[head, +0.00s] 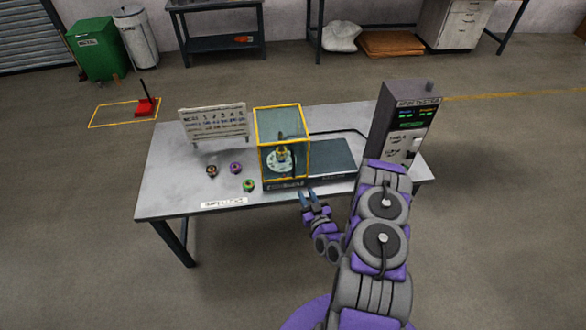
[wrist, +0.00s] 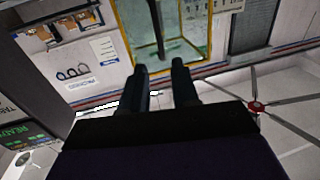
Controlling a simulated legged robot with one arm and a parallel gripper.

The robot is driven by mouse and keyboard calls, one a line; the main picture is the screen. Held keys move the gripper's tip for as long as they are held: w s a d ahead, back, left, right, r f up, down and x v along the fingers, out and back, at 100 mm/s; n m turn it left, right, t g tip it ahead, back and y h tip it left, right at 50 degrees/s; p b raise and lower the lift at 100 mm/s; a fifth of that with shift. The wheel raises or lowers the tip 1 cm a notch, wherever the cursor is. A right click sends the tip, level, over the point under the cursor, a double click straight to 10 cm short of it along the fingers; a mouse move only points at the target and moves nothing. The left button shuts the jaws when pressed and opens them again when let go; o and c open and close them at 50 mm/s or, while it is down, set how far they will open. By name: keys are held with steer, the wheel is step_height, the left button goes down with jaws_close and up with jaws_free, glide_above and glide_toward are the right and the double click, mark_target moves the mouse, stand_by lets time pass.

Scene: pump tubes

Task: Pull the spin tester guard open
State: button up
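The spin tester (head: 332,158) sits on the grey table, with a dark flat top on its right part. Its guard (head: 282,126) is a clear box with a yellow frame standing over the left part, around a white rotor (head: 280,160). The guard's yellow frame and pane also show at the top of the wrist view (wrist: 152,48). My gripper (head: 307,193) is just off the tester's front edge, right of the guard's lower front corner. In the wrist view its two dark fingers (wrist: 159,67) are apart with nothing between them.
A control tower (head: 403,118) with a lit screen stands at the table's right, close to my arm. A sign board (head: 213,125) stands at the back left. Several small coloured round parts (head: 236,168) lie left of the guard. The table's left front is otherwise clear.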

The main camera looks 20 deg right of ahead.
mark_target(294, 169)
steer(key=w, duration=0.4)
steer(key=w+d+b, duration=0.1)
steer(key=w, duration=0.4)
steer(key=w+b, duration=0.1)
steer(key=w, duration=0.4)
steer(key=shift+d, duration=0.2)
steer(key=shift+c, duration=0.4)
jaws_close()
